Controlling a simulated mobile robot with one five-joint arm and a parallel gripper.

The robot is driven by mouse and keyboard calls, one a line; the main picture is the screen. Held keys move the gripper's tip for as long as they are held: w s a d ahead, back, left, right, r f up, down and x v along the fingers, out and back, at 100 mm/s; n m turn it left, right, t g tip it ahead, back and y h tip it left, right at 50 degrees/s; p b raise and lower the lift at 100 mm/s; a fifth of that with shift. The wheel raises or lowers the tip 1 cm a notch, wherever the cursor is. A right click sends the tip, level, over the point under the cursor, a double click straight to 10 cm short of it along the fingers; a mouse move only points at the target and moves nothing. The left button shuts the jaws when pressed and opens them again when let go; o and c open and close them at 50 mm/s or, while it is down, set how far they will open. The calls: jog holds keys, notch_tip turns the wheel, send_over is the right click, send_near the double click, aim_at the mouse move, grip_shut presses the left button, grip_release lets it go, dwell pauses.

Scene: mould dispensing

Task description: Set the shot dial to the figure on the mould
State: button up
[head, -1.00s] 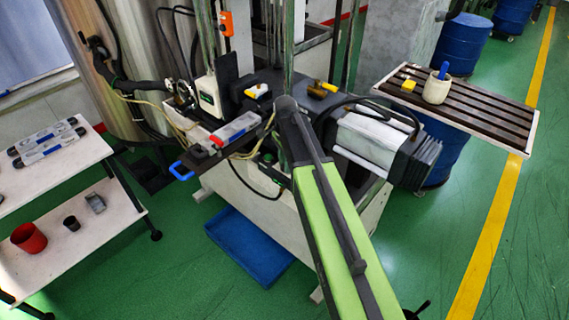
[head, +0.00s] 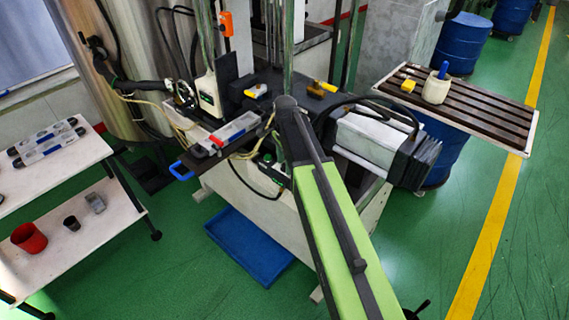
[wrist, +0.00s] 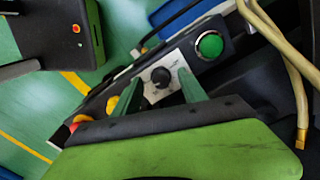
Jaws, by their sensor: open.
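The shot dial (wrist: 160,76) is a black round knob on a pale plate in the wrist view. My gripper (wrist: 161,88) is open, its two green fingers reaching toward the plate on either side of the knob. I cannot tell whether they touch it. In the head view my arm covers the dial. A grey mould (head: 233,128) with a red end and a blue handle lies on the machine's front ledge. Its figure is too small to read.
A round green button (wrist: 209,45) sits on the panel right of the dial. Yellow and red buttons (wrist: 80,119) lie left of it. Pale hoses (wrist: 275,45) run along the right. In the head view, a slatted table (head: 480,108) stands right and a white shelf (head: 95,215) left.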

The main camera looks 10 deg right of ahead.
notch_tip(320, 180, up, 17)
jog(key=p, duration=1.6)
jog(key=shift+p, duration=0.4)
jog(key=s+f+n+b, duration=1.1)
jog(key=s+n, duration=0.4)
jog(key=shift+s+a, duration=0.15)
jog(key=shift+a, duration=0.25)
